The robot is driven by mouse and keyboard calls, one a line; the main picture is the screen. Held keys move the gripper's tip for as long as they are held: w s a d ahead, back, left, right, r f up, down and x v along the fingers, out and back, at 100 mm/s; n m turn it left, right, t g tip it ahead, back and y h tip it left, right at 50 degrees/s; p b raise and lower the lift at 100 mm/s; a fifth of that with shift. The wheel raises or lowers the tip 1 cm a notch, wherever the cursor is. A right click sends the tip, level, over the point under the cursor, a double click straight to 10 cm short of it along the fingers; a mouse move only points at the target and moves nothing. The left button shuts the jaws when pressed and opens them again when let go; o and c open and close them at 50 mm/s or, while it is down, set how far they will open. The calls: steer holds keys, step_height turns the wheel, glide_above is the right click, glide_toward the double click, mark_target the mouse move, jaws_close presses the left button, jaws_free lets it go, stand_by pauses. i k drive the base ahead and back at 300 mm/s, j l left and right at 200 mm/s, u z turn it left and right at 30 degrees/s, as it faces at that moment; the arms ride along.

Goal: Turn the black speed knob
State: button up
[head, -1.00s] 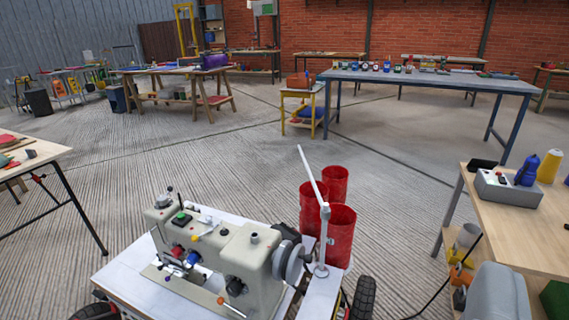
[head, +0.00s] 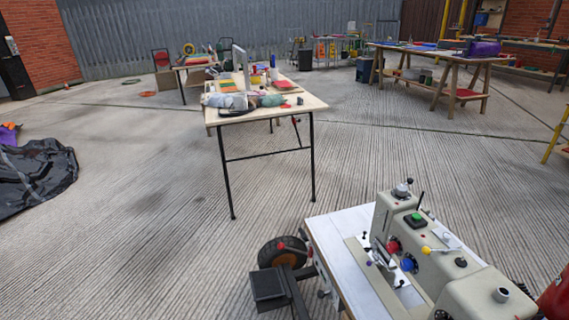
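A beige sewing machine (head: 440,262) stands on a white-topped wheeled stand (head: 345,232) at the lower right, cut off by the frame edges. A dark round knob (head: 441,314) shows on its front at the very bottom edge, mostly cut off. I cannot tell if it is the speed knob. The machine also has a red knob (head: 393,247), a blue dial (head: 408,263), a yellow-tipped lever (head: 427,250) and a green button on a black box (head: 415,218). My gripper is not in view.
A black pedal-like block (head: 268,287) and a wheel (head: 283,252) stick out left of the stand. A cluttered wooden table (head: 262,110) stands behind it. A crumpled black sheet (head: 38,178) lies at left. The concrete floor between is clear.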

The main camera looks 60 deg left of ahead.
mark_target(321, 294)
steer(key=u, duration=1.35)
steer(key=k+j+z, duration=0.1)
steer(key=k, duration=0.3)
steer(key=k+j+z, duration=0.1)
steer(key=k+j, duration=0.2)
steer(key=k, duration=0.1)
